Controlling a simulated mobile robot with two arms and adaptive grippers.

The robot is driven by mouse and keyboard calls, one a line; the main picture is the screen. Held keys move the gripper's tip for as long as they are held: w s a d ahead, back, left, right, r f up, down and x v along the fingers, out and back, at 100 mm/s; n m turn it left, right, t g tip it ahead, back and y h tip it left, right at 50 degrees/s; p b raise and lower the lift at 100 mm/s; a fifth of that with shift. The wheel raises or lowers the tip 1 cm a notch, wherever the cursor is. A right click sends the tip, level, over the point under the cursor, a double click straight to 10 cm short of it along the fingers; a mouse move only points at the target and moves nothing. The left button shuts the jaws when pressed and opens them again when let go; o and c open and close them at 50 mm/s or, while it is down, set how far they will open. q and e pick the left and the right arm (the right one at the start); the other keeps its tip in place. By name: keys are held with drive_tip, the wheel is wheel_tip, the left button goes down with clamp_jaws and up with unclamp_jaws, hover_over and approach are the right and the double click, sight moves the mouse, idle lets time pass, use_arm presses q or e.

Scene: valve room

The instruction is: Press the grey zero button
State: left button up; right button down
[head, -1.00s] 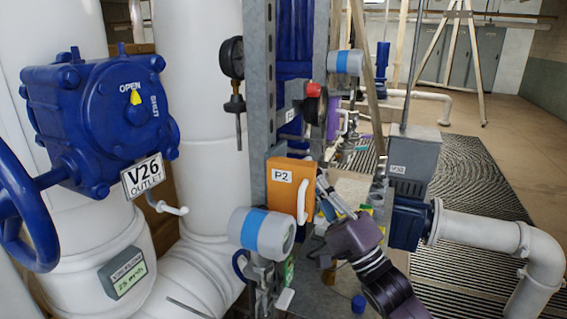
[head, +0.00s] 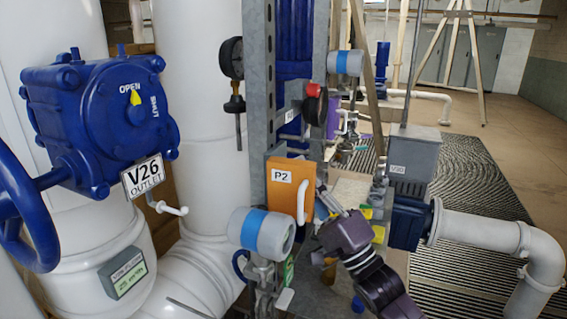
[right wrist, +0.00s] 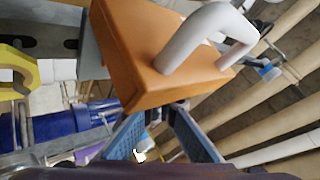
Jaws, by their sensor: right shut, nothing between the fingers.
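I cannot make out a grey zero button in either view. A small grey meter (head: 125,272) with a lit green display sits on the white pipe at the lower left in the head view; its lettering is too small to read fully. My right gripper (head: 324,203) is just right of the orange P2 box (head: 290,187), its fingertips partly hard to see. In the right wrist view its blue-grey fingers (right wrist: 165,108) converge below the orange box (right wrist: 165,55) with its white handle. They are shut and hold nothing. My left gripper is not in view.
A blue V26 valve gearbox (head: 105,120) with a handwheel (head: 25,205) stands on the left. A grey-blue round transmitter (head: 262,233) and a metal upright (head: 259,90) stand left of my right arm. A white elbow pipe (head: 490,235) is at right, with floor grating behind.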

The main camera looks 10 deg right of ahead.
idle(0.7)
drive_tip(key=shift+w+a, duration=0.25)
drive_tip(key=shift+a, duration=0.1)
drive_tip(key=shift+w+a, duration=0.3)
drive_tip(key=shift+a, duration=0.15)
idle(1.4)
drive_tip(key=shift+f+p, duration=0.15)
drive_tip(key=shift+p, duration=0.15)
drive_tip(key=shift+s+d, duration=0.25)
drive_tip(key=shift+s, duration=0.1)
drive_tip(key=shift+s+d, duration=0.15)
drive_tip(key=s+d, duration=0.1)
drive_tip(key=d, duration=0.1)
drive_tip(key=s+d, duration=0.2)
drive_tip(key=shift+d+r+p, duration=0.1)
drive_tip(key=shift+r+p, duration=0.1)
drive_tip(key=shift+p, duration=0.15)
